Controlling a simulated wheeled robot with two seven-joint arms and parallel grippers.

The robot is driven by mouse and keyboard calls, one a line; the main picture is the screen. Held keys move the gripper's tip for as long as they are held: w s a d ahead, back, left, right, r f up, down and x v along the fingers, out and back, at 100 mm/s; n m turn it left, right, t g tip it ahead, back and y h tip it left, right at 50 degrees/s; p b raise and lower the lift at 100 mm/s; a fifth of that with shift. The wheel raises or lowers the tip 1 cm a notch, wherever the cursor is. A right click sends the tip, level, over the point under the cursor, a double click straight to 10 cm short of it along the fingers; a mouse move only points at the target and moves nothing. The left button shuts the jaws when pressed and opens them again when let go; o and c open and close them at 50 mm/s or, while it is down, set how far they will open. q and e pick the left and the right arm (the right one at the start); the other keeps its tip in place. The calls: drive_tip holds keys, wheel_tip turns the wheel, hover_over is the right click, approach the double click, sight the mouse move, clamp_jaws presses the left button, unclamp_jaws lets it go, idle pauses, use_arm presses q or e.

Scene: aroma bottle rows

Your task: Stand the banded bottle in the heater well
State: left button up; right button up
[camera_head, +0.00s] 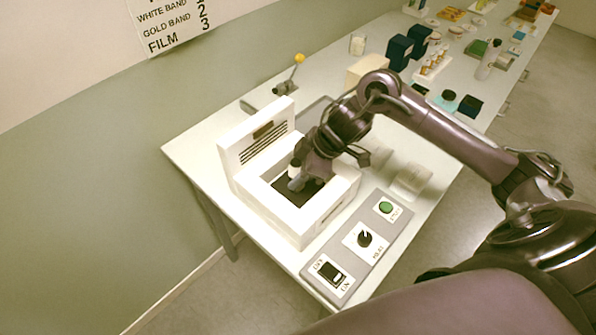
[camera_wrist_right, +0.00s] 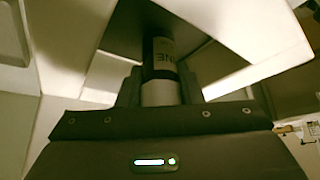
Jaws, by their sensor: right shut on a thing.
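The heater (camera_head: 285,217) is a white box at the near left of the table, with its lid (camera_head: 255,135) raised and a dark square well (camera_head: 284,189) open on top. My right gripper (camera_head: 297,174) points down at the well. It is shut on the bottle, which shows in the right wrist view (camera_wrist_right: 160,60) as a dark cylinder with a pale lettered label and a white part between the fingers. The gripper (camera_wrist_right: 158,92) hides part of it. I cannot tell whether the bottle's base touches the well floor. My left gripper is out of view.
A grey control panel (camera_head: 347,270) with a switch, a knob and a green button lies in front of the heater. Clear containers (camera_head: 411,180) stand right of it. A yellow-knobbed lever (camera_head: 298,60) is behind. Bottles and dark blocks (camera_head: 399,52) fill the table farther back.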

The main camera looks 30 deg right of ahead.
drive_tip(key=o, duration=1)
drive_tip(key=shift+f, duration=0.1)
drive_tip(key=b+v, duration=0.1)
drive_tip(key=v, duration=1.1)
drive_tip(key=shift+a, duration=0.1)
